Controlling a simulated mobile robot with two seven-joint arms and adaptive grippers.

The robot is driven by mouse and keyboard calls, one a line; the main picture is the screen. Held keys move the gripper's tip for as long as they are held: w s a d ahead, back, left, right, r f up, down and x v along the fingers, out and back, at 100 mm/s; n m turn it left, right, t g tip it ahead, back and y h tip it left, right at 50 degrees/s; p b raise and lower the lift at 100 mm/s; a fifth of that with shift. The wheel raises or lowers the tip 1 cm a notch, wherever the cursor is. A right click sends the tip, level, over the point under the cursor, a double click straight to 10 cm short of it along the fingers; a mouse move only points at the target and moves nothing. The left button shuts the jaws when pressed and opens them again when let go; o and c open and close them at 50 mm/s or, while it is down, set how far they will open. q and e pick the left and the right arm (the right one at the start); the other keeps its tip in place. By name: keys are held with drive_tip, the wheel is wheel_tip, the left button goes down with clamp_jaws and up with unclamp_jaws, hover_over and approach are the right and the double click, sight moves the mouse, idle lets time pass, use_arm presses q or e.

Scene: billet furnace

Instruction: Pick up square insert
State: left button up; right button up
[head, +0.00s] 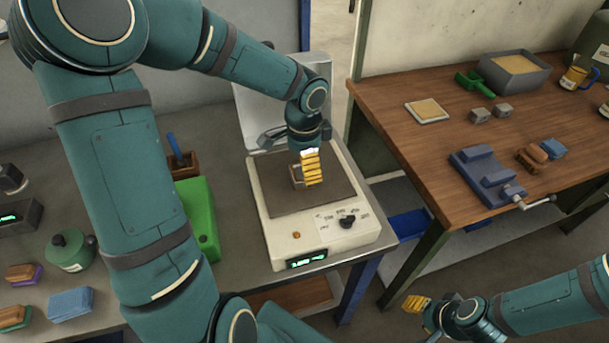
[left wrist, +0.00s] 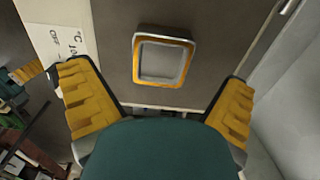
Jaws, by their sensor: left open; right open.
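The square insert (left wrist: 137,62), a hollow grey square frame with an orange rim, lies on the dark plate of a white bench device. In the head view the insert (head: 296,176) is mostly hidden by my left gripper (head: 311,168). In the left wrist view my left gripper (left wrist: 158,88) is open, with its yellow-padded fingers spread wide to either side and the insert ahead between them. I see no finger touching it. My right gripper (head: 420,305) is open and low at the bottom right, away from the insert.
The white device (head: 275,235) has a knob and a green display. A green block (head: 202,220) stands close to its left. A wooden bench (head: 400,110) at right carries a blue vise (head: 485,172) and a sand tray (head: 515,70). A gap separates the benches.

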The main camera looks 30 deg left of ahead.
use_arm(q)
wheel_tip(320, 180, down, 4)
drive_tip(key=shift+f+b, duration=0.2)
drive_tip(key=shift+b, duration=0.25)
drive_tip(key=shift+c, duration=0.3)
drive_tip(key=shift+w, duration=0.1)
drive_tip(key=c, duration=1.3)
drive_tip(key=shift+r, duration=0.1)
drive_tip(key=shift+r, duration=0.1)
